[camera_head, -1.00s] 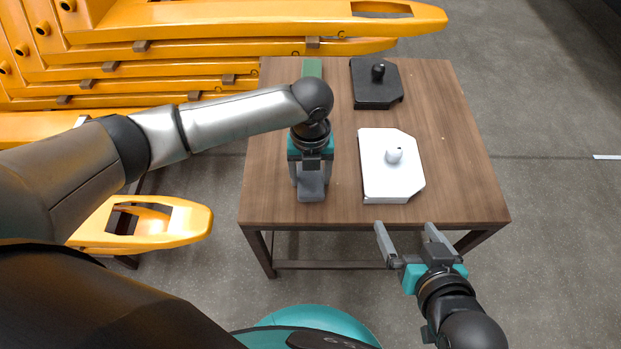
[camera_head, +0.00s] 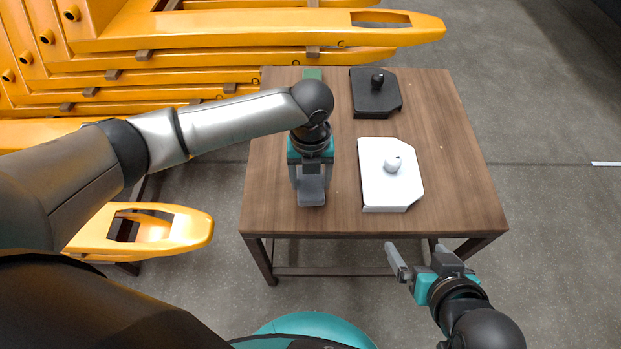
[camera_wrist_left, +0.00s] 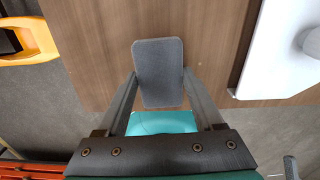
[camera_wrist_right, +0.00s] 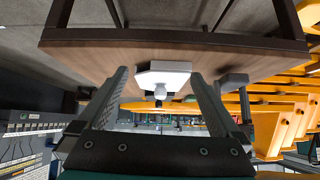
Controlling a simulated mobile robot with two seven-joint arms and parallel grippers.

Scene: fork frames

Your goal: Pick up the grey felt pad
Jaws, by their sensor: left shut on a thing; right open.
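The grey felt pad (camera_wrist_left: 158,72) is a small rounded rectangle between the fingers of my left gripper in the left wrist view. In the head view the pad (camera_head: 311,190) shows at the tips of my left gripper (camera_head: 309,176), over the left part of the table. My left gripper is shut on the pad's two sides. My right gripper (camera_head: 423,258) is open and empty, off the table's front edge at the right.
The wooden table (camera_head: 445,150) bears a white plate with a round knob (camera_head: 390,190), a black plate with a knob (camera_head: 375,100) at the back, and a green item (camera_head: 312,73) partly hidden behind my left arm. Yellow pallet-fork frames (camera_head: 230,30) stand left and behind. The table's right side is clear.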

